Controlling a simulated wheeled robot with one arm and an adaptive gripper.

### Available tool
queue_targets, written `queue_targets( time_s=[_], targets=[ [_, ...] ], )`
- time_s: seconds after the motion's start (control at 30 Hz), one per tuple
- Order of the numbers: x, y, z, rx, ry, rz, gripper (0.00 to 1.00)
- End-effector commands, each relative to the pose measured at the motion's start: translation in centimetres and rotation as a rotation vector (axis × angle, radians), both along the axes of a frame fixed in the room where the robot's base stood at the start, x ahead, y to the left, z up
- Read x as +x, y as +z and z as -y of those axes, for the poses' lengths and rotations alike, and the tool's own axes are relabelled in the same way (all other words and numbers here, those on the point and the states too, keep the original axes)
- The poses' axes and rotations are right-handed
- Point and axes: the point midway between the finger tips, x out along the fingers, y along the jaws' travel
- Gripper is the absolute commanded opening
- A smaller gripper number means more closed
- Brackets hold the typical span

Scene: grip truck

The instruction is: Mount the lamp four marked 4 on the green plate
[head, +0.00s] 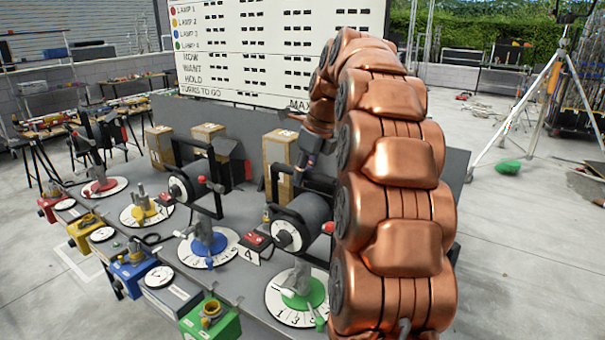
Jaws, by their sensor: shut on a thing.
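Lamp four (302,216), a dark grey drum with a black yoke and a white dial on its front, is behind and above the green plate (312,294). A card with a 4 (249,254) stands to its left. The green plate lies on a white numbered disc at the front right of the bench, with a grey fitting on it. My gripper (316,150) is at the top of the lamp's yoke, shut on it. My copper arm hides the right side of the lamp. I cannot tell whether the lamp touches the bench.
Blue (204,246), yellow (146,212) and red (101,186) plates sit along the bench to the left. Cardboard boxes (280,160) and a board (270,50) are behind. Coloured boxes (210,318) line the front edge.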

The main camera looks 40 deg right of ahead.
Motion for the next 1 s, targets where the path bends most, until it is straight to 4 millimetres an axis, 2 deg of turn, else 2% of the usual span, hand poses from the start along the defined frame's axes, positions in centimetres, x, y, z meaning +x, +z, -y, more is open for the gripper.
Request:
queue_targets(
  time_s=[0.03,0.07,0.33,0.73,1.0],
  targets=[
    [0.0,0.2,0.0,-0.002,0.0,0.005,0.0],
    [0.0,0.1,0.0,-0.002,0.0,0.005,0.23],
    [0.0,0.0,0.0,0.0,0.0,0.002,0.51],
    [0.0,0.2,0.1,-0.001,0.0,0.0,0.51],
    [-0.7,2.6,0.4,-0.003,-0.001,0.004,0.51]
  ],
)
